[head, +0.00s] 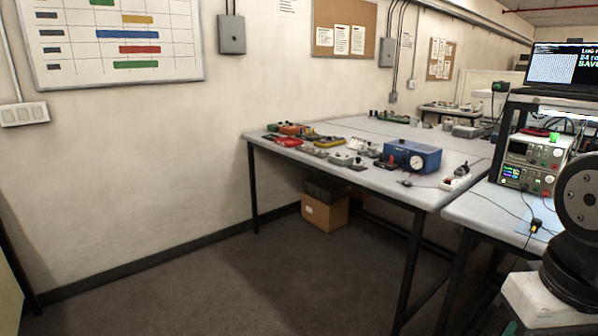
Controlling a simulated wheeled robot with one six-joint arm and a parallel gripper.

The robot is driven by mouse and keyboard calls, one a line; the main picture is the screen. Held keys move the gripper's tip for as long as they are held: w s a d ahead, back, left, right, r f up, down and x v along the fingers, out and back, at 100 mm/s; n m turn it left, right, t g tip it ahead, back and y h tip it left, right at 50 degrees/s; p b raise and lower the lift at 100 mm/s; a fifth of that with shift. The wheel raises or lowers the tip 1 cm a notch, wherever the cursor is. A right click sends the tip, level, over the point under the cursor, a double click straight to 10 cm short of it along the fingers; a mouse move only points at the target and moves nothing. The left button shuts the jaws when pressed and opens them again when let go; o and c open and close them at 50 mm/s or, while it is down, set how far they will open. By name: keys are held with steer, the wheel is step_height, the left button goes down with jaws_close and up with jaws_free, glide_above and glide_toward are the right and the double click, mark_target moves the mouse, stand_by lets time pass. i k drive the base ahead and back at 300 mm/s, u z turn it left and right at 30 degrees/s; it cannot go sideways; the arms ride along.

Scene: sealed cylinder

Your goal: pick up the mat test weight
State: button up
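I cannot tell for sure which object is the mat test weight. Several small grey and dark parts (341,159) lie on the long grey table (430,190), too small to name surely. A blue box with a round white dial (412,157) stands near the table's right front. Red, orange and yellow pieces (290,130) lie at the table's left end. My gripper is not in view.
A bench at the right holds a measuring instrument (531,163) with cables. A laptop (560,65) sits on a shelf above it. A cardboard box (325,212) is under the long table. The carpet (200,290) at left and centre is clear.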

mark_target(358, 166)
steer(key=u, duration=0.6)
steer(key=i, duration=0.65)
steer(key=u, duration=0.7)
steer(key=i, duration=1.35)
steer(key=z, duration=0.35)
steer(key=i, duration=0.7)
steer(key=z, duration=1.3)
steer(key=i, duration=0.65)
steer(key=z, duration=0.7)
